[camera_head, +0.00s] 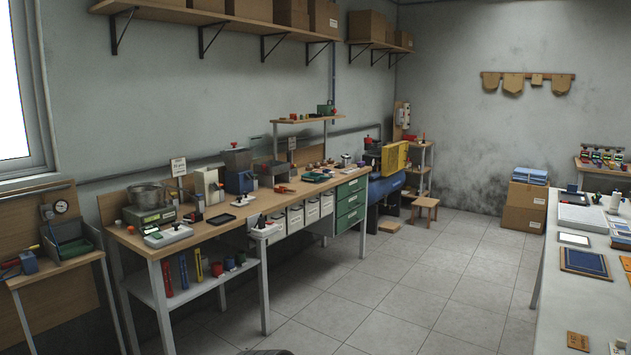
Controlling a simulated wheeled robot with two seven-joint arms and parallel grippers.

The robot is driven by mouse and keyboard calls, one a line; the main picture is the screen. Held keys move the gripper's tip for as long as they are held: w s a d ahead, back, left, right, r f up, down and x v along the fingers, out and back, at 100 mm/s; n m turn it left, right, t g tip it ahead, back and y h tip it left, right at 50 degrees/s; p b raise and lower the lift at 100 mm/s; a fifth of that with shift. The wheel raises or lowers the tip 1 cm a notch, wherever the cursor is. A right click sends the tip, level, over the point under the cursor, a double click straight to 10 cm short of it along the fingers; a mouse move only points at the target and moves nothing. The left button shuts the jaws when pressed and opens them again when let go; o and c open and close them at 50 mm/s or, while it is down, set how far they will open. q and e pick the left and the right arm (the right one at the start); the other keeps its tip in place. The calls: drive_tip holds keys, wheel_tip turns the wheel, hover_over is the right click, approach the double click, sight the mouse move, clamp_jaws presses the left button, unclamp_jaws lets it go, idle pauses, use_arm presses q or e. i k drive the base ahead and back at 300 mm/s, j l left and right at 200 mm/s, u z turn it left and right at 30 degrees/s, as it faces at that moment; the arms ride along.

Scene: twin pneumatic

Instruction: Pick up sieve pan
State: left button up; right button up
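A round metal pan (146,195), which looks like the sieve pan, sits on a greenish scale-like device (151,215) at the left end of the long wooden workbench (215,229). The pan looks upright with its open side up; its inside is too small to make out. Neither of my grippers is in view.
A white device (168,236) lies on the bench in front of the pan, and a sign (178,167) stands behind it. A smaller table (62,265) stands at left. A white table (575,290) stands at right. The tiled floor (400,290) between is clear.

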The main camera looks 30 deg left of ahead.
sight(318, 178)
drive_tip(key=u, duration=0.15)
drive_tip(key=i+j, duration=0.15)
drive_tip(key=j, duration=0.2)
drive_tip(key=i+j, duration=0.1)
drive_tip(key=j, duration=0.25)
drive_tip(key=i+j, duration=0.15)
drive_tip(key=j, duration=0.2)
drive_tip(key=i+j, duration=0.15)
drive_tip(key=j, duration=0.2)
drive_tip(key=i+j, duration=0.2)
drive_tip(key=i, duration=0.25)
drive_tip(key=i+j+z, duration=0.1)
drive_tip(key=i, duration=0.3)
drive_tip(key=i+j, duration=0.35)
drive_tip(key=i+l+z, duration=0.15)
drive_tip(key=i, duration=2.55)
drive_tip(key=i+u, duration=0.35)
drive_tip(key=i, duration=0.15)
drive_tip(key=i+u, duration=0.35)
drive_tip(key=i, duration=0.2)
drive_tip(key=i+l+u, duration=0.35)
drive_tip(key=i, duration=0.15)
drive_tip(key=i+l+u, duration=0.3)
drive_tip(key=i, duration=0.15)
drive_tip(key=i+l+u, duration=0.3)
drive_tip(key=i+u, duration=0.15)
drive_tip(key=i+l+u, duration=0.5)
